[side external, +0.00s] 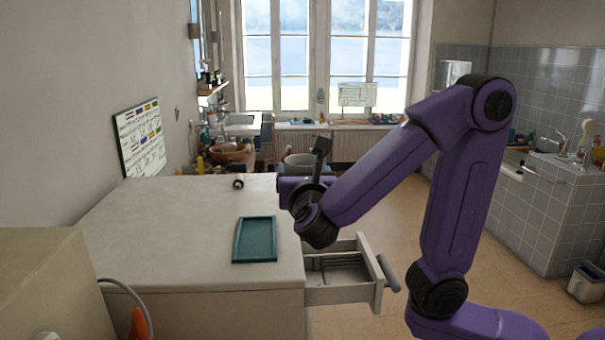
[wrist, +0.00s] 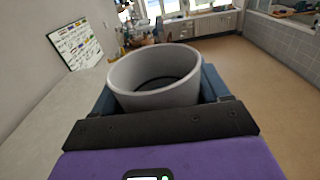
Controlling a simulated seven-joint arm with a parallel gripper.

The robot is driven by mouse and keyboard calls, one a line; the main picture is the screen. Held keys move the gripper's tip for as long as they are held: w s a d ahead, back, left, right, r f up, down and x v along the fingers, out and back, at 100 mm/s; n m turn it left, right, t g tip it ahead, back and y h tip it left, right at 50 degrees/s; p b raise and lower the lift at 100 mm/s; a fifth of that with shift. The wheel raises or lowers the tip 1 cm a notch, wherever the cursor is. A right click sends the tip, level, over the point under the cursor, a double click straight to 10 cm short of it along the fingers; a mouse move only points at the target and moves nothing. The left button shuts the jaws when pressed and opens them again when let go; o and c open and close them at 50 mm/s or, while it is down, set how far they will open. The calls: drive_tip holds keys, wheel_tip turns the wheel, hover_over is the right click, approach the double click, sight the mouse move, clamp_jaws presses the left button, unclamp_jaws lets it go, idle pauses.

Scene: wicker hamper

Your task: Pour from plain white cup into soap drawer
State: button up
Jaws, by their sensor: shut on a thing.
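The plain white cup (wrist: 150,98) looks grey in the wrist view and sits between the blue fingers of my gripper (wrist: 162,92), which is shut on it. Its open rim faces up, roughly level; the inside looks dark and I cannot tell what it holds. In the side view the cup (side external: 300,161) shows partly behind my wrist, above the far right edge of the counter. The soap drawer (side external: 341,294) is pulled out from the counter's right side, nearer the camera and lower than the cup. It has ribs inside; my arm hides part of its far end.
A teal tray (side external: 238,243) lies on the pale counter (side external: 170,225) near its right edge. A small dark round object (side external: 238,184) lies farther back. A whiteboard (side external: 140,137) leans at the left wall. Open floor lies right of the drawer.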

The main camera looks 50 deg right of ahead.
drive_tip(key=shift+a+f+m+g+h, duration=0.1)
drive_tip(key=shift+f+m+g+h, duration=0.2)
drive_tip(key=shift+f+m+g, duration=0.35)
drive_tip(key=f+m+g, duration=0.1)
drive_tip(key=g, duration=0.1)
drive_tip(key=s+a+f+m+g, duration=0.1)
drive_tip(key=f+m+g, duration=0.1)
drive_tip(key=g, duration=0.1)
drive_tip(key=a+f+m+g, duration=0.1)
drive_tip(key=f+m+g, duration=0.1)
drive_tip(key=g, duration=0.1)
drive_tip(key=shift+s+a+h, duration=0.15)
drive_tip(key=shift+h, duration=0.25)
drive_tip(key=s+a+f+m+g+y, duration=0.2)
drive_tip(key=a+f+m+g, duration=0.2)
drive_tip(key=f+m+g, duration=0.15)
drive_tip(key=shift+n+y, duration=0.5)
drive_tip(key=shift+y, duration=0.1)
drive_tip(key=shift+s+d+f, duration=0.2)
drive_tip(key=shift+d, duration=1.05)
drive_tip(key=shift+s+d+f, duration=0.2)
drive_tip(key=shift+d, duration=1.05)
drive_tip(key=shift+s+d+f, duration=0.2)
drive_tip(key=shift+d, duration=1.05)
drive_tip(key=shift+s+d+f, duration=0.1)
drive_tip(key=shift+d+f, duration=0.05)
drive_tip(key=shift+d, duration=0.35)
drive_tip(key=shift+s+d+f, duration=0.1)
drive_tip(key=shift+d, duration=0.35)
